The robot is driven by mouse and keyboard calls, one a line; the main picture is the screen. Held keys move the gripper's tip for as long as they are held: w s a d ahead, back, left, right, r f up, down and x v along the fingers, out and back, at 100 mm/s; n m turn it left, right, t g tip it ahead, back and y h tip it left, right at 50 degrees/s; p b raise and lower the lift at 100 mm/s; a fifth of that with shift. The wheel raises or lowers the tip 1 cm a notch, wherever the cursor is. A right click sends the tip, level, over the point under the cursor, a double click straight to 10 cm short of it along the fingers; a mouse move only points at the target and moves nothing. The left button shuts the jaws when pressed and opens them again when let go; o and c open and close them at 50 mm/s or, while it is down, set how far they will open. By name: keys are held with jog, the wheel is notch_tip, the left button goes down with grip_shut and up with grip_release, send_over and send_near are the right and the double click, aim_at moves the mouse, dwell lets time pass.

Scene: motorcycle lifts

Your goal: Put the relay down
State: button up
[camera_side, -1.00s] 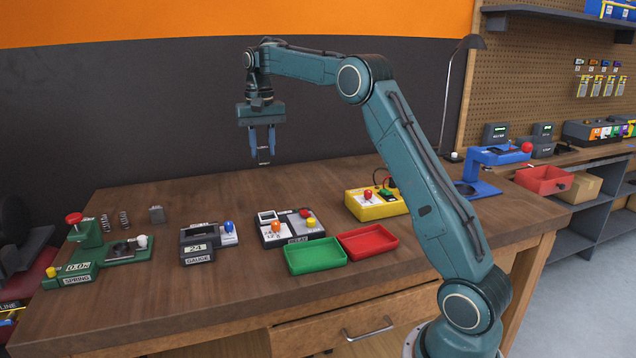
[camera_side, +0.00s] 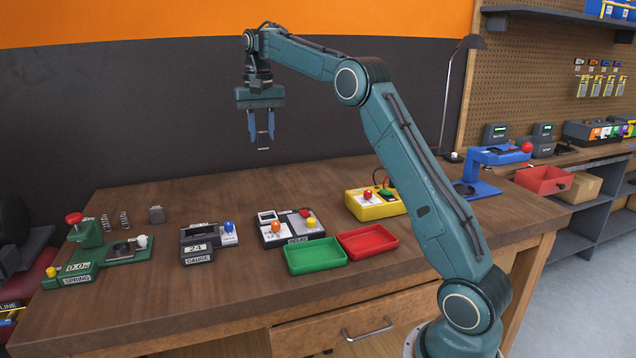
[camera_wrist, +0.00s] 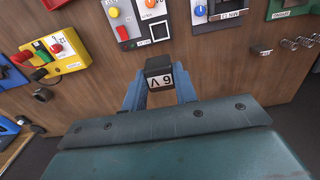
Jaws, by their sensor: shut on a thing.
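My gripper (camera_side: 262,142) is shut on the relay, a small dark block with a white "6 V" label. The relay (camera_wrist: 159,72) sits between the two blue fingers in the wrist view, its label upside down there. My gripper holds it high above the back of the wooden bench (camera_side: 180,300), apart from everything. In the side view the relay is small and hard to make out. A relay tester (camera_side: 290,228) marked "RELAY" stands on the bench, below and nearer the camera; part of it shows at the top of the wrist view (camera_wrist: 128,22).
Green tray (camera_side: 315,256) and red tray (camera_side: 367,243) look empty, in front of the tester. The gauge station (camera_side: 208,242), spring station (camera_side: 95,255), springs and grey block (camera_side: 156,214) stand left. A yellow box (camera_side: 376,204) is right. The bench's front left is clear.

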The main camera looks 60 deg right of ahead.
jog(key=shift+s+d+r, duration=0.2)
jog(key=shift+s+d, duration=0.2)
jog(key=shift+s, duration=0.3)
jog(key=s+d, duration=0.3)
jog(key=s, duration=0.9)
jog(key=n, duration=0.1)
send_over(367, 244)
jog(key=f, duration=0.2)
notch_tip(367, 244, down, 20)
jog(key=shift+r, duration=0.1)
dwell(0.3)
jog(key=shift+f, duration=0.2)
